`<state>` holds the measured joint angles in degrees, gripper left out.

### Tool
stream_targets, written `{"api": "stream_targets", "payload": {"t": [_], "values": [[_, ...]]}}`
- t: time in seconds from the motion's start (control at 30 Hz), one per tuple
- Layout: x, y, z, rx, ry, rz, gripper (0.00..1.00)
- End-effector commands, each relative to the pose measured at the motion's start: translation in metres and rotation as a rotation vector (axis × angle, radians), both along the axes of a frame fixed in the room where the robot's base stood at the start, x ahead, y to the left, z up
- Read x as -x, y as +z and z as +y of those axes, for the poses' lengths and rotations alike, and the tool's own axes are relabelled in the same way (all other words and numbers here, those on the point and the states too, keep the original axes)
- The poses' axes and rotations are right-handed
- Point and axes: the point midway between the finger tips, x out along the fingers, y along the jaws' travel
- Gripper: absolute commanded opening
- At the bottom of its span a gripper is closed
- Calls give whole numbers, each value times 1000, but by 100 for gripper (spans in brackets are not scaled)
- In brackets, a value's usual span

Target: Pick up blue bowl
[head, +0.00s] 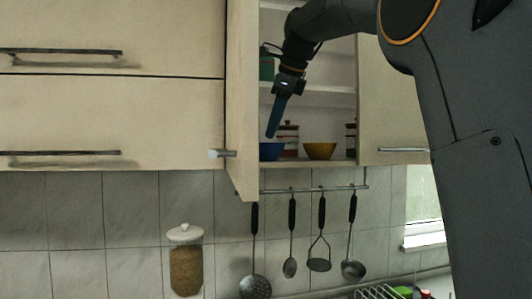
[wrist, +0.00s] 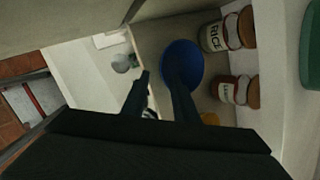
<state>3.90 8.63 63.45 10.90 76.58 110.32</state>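The blue bowl (head: 271,152) stands on the bottom shelf of the open wall cabinet, partly hidden by the cabinet door. In the wrist view the bowl (wrist: 184,60) is seen from above and looks empty. My gripper (head: 271,134) points down just above the bowl. In the wrist view its fingers (wrist: 158,80) are apart with nothing held. One finger overlaps the bowl's inside and the other shows outside its left rim. I cannot tell whether either finger touches the bowl.
Labelled jars (wrist: 214,36) stand close by on the shelf. The open cabinet door (head: 242,100) is close on the left. Another shelf (head: 325,93) lies above. Utensils (head: 321,225) hang below.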

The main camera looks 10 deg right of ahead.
Motion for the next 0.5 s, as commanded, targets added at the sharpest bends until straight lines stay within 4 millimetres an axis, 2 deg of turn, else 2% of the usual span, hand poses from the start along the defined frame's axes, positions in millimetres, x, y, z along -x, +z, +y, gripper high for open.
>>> {"api": "stream_targets", "payload": {"t": [0.5], "values": [[-31, -43, 9, 1, 5, 1, 27]]}}
